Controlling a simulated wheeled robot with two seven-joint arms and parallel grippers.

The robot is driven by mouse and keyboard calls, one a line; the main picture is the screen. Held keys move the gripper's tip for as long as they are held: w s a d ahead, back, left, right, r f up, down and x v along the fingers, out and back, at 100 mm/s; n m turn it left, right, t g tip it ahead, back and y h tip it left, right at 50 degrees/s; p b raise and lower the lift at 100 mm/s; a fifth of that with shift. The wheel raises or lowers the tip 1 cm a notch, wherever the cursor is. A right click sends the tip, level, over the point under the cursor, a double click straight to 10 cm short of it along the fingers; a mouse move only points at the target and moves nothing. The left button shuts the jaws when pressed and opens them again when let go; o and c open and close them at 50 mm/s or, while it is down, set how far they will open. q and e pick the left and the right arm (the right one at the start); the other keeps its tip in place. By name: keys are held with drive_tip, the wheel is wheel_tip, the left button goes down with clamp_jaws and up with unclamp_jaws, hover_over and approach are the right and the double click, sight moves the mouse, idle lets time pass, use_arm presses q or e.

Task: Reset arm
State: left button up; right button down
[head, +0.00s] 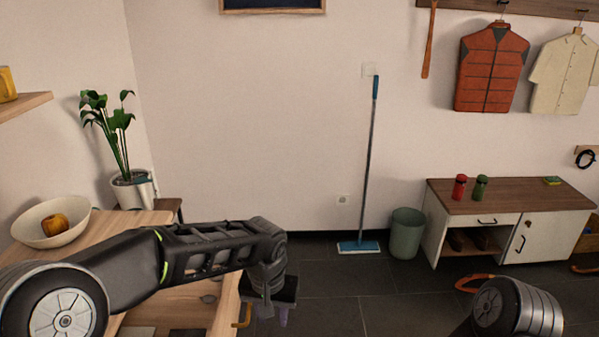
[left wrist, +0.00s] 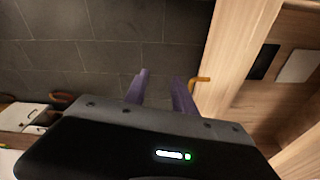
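My left arm reaches in over the wooden table from the left in the head view. It bends down at the wrist, and my left gripper (head: 268,314) hangs beyond the table's right edge, above the dark floor. Its purple fingers also show in the left wrist view (left wrist: 160,88); they stand apart with nothing between them. A link of my right arm shows at the bottom right of the head view, and my right gripper is out of the picture.
The wooden table (head: 120,240) bears a bowl (head: 75,237) with a yellow-orange fruit (head: 53,225). A yellow hook-like piece (left wrist: 202,80) juts from the table edge beside my left fingers. A mop (head: 369,160), a bin (head: 406,234) and a cabinet (head: 513,196) stand along the wall.

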use_arm(q)
drive_tip(key=s+d+f+m+h+p, duration=0.1)
drive_tip(key=s+d+f+h, duration=0.15)
drive_tip(key=f, duration=0.45)
drive_tip(key=s+d+f+h, duration=0.2)
drive_tip(key=s+d+f, duration=0.15)
drive_tip(key=f, duration=0.25)
drive_tip(key=s+a+f+n+p, duration=0.1)
drive_tip(key=s+a+f+n, duration=0.1)
drive_tip(key=s+f, duration=0.4)
drive_tip(key=s+a+f+n+g+p, duration=0.1)
drive_tip(key=s+a+f, duration=0.4)
drive_tip(key=s, duration=0.8)
drive_tip(key=shift+a+f+n+p, duration=0.25)
drive_tip(key=shift+f+n+p, duration=0.05)
drive_tip(key=shift+f+n, duration=0.5)
